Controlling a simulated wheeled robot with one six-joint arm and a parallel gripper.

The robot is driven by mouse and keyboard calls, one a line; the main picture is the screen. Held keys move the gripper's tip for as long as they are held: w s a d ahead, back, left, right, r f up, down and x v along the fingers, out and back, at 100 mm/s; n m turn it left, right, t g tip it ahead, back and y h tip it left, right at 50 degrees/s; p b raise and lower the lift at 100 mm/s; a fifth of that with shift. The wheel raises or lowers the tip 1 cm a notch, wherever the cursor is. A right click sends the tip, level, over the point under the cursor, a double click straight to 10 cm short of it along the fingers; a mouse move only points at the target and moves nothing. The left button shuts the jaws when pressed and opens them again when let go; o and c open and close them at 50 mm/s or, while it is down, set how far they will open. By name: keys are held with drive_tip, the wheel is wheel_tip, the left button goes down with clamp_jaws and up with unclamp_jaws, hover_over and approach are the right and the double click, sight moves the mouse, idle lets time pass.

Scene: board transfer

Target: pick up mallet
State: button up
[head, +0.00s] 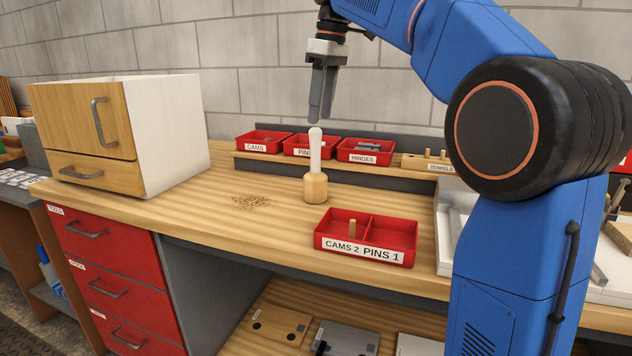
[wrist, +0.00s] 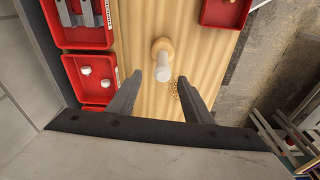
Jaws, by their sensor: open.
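The mallet (head: 315,170) stands upright on the wooden workbench, its pale wooden head down and its white handle pointing up. In the wrist view the mallet (wrist: 162,60) shows from above, ahead of the fingertips and roughly centred between them. My gripper (head: 321,110) is above the mallet in the head view, pointing down, with its fingers overlapping from this side. In the wrist view my gripper (wrist: 160,83) has its two fingers spread apart with nothing between them.
A red two-part tray (head: 367,250) labelled CAMS 2 and PINS 1 stands in front right of the mallet. Red bins (head: 365,158) line the back shelf. Wood shavings (head: 251,201) lie left of the mallet. A wooden cabinet (head: 172,130) stands at the left.

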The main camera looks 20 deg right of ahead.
sight(313, 152)
drive_tip(key=f, duration=0.6)
drive_tip(key=shift+w+a, duration=0.3)
drive_tip(key=shift+a, duration=0.05)
drive_tip(key=shift+w+a+f, duration=0.1)
drive_tip(key=shift+a+f, duration=0.15)
drive_tip(key=shift+f, duration=1.1)
drive_tip(key=shift+a+f, duration=0.2)
drive_tip(key=shift+f, duration=1.1)
drive_tip(key=shift+c, duration=0.4)
clamp_jaws()
drive_tip(key=shift+r, duration=0.15)
